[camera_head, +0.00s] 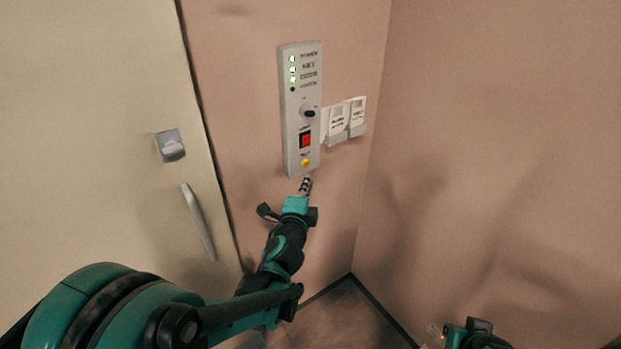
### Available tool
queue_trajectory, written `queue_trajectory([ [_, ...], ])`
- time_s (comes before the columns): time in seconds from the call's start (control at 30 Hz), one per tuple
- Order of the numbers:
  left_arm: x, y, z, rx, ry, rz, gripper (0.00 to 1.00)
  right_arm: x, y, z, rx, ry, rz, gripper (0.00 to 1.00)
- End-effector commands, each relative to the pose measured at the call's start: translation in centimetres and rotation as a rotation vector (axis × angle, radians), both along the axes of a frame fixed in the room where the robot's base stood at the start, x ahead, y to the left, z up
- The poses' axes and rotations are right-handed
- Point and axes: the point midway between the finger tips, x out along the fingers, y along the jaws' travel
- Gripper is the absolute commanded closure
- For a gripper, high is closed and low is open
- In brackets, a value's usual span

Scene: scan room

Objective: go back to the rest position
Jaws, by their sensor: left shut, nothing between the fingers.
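My left gripper (305,184) is shut and empty. Its arm comes in from the lower left, and its tips are just below the lower end of a tall grey control panel (291,135) on the pink wall. I cannot tell whether the tips touch the wall. The panel has several small lights lit near its top, a dark knob (309,113), a red switch (305,140) and a yellow button (305,163). Part of my right arm (474,334) shows at the bottom right edge; its fingers cannot be made out clearly.
A cream door (90,110) with a lock plate (170,146) and a long handle (199,222) is on the left. A white holder (345,134) with labelled cards is right of the panel. A bare pink wall (500,130) closes the right side. Dark floor (345,315) shows below.

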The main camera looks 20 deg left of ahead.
Motion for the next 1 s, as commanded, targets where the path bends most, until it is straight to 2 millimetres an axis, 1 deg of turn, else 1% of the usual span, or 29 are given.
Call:
queue_trajectory([
  [0.17,-0.1,0.1,0.0,-0.007,0.002,0.003,1.00,0.0,0.0,0.0,0.000,0.000,0.000,1.00],
  [0.23,-0.5,0.4,0.1,-0.045,0.012,0.019,1.00,0.0,0.0,0.0,0.000,0.000,0.000,1.00],
  [0.27,-0.8,0.6,0.2,-0.071,0.021,0.033,1.00,0.0,0.0,0.0,0.000,0.000,0.000,1.00],
  [0.37,-2.7,1.7,0.2,-0.227,0.069,0.104,1.00,0.0,0.0,0.0,0.000,0.000,0.000,1.00],
  [0.47,-6.0,2.7,-0.6,-0.453,0.148,0.208,1.00,0.0,0.0,0.0,0.000,0.000,0.000,1.00],
  [0.5,-7.6,2.8,-1.2,-0.552,0.185,0.254,1.00,0.0,0.0,0.0,0.000,0.000,0.000,1.00],
  [0.57,-10.1,2.7,-2.2,-0.695,0.244,0.321,1.00,0.0,0.0,0.0,0.000,0.000,0.000,1.00],
  [0.6,-11.8,2.5,-2.9,-0.788,0.285,0.365,1.00,0.0,0.0,0.0,0.000,0.000,0.000,1.00],
  [0.67,-14.5,1.8,-4.0,-0.919,0.348,0.429,1.00,0.0,0.0,0.0,0.000,0.000,0.000,1.00],
  [0.7,-16.3,1.2,-4.8,-0.999,0.389,0.468,1.00,0.0,0.0,0.0,0.000,0.000,0.000,1.00],
  [0.8,-20.2,-0.4,-6.3,-1.164,0.485,0.555,1.00,0.0,0.0,0.0,0.000,0.000,0.000,1.00],
  [0.9,-23.0,-1.8,-7.3,-1.275,0.557,0.616,1.00,0.0,0.0,0.0,0.000,0.000,0.000,1.00],
  [1.0,-24.6,-2.7,-7.8,-1.334,0.600,0.649,1.00,0.0,0.0,0.0,0.000,0.000,0.000,1.00],
])
